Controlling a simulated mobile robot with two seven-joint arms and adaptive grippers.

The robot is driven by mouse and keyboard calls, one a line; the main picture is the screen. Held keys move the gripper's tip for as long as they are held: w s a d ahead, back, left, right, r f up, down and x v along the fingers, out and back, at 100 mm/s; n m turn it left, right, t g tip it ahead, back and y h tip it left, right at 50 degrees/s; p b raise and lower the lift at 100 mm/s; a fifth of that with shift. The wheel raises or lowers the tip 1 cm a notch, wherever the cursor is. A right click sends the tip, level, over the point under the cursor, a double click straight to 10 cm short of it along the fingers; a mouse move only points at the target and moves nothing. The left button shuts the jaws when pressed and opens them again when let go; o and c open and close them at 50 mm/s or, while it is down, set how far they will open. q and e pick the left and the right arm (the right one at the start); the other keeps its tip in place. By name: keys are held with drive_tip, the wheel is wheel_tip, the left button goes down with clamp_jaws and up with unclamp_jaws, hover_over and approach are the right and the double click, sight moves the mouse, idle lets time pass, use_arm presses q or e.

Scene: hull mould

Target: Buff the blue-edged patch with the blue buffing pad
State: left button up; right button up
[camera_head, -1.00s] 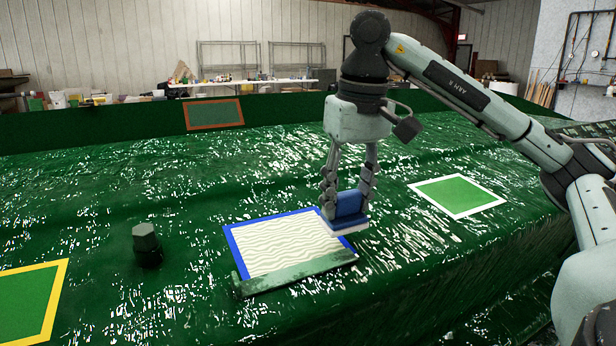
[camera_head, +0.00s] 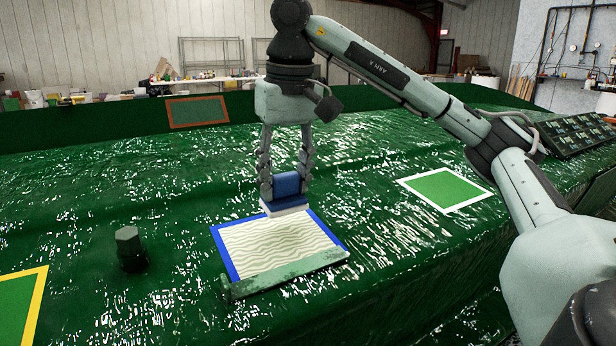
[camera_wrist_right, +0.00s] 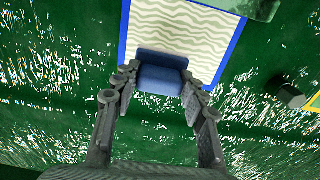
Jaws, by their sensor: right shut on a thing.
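The blue-edged patch (camera_head: 272,246) lies on the green mould surface, its inside pale with wavy lines. It also shows at the top of the right wrist view (camera_wrist_right: 190,28). My right gripper (camera_head: 285,180) is shut on the blue buffing pad (camera_head: 287,187), which has a white underside. The pad is at the patch's far edge, over the blue border; I cannot tell whether it touches the surface. The pad (camera_wrist_right: 161,74) sits between the fingers in the wrist view. My left gripper is not in view.
A green ledge (camera_head: 285,274) runs along the patch's near edge. A dark hexagonal knob (camera_head: 129,248) stands to the left. White-edged (camera_head: 445,189), yellow-edged (camera_head: 22,305) and brown-edged (camera_head: 198,111) patches lie around. The surface right of the blue-edged patch is clear.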

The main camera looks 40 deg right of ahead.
drive_tip(key=w+a, duration=0.1)
drive_tip(key=a, duration=0.5)
drive_tip(key=w+a, duration=0.1)
drive_tip(key=a, duration=0.3)
drive_tip(key=shift+w+r+b, duration=0.1)
drive_tip(key=shift+w+b, duration=0.2)
drive_tip(key=shift+b, duration=0.05)
drive_tip(key=s, duration=0.3)
drive_tip(key=s+a+f, duration=0.1)
drive_tip(key=shift+s+a+b, duration=0.1)
drive_tip(key=shift+s+b, duration=0.2)
drive_tip(key=shift+s, duration=0.05)
drive_tip(key=shift+f+b, duration=0.75)
drive_tip(key=shift+f, duration=0.2)
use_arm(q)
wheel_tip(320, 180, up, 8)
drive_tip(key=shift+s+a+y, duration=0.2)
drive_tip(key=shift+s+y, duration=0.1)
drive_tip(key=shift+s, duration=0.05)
use_arm(e)
drive_tip(key=shift+w+f, duration=0.1)
drive_tip(key=shift+f, duration=0.15)
use_arm(q)
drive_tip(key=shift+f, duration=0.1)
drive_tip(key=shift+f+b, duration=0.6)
drive_tip(key=shift+b, duration=0.2)
use_arm(e)
drive_tip(key=shift+w+f, duration=0.1)
drive_tip(key=shift+f, duration=0.7)
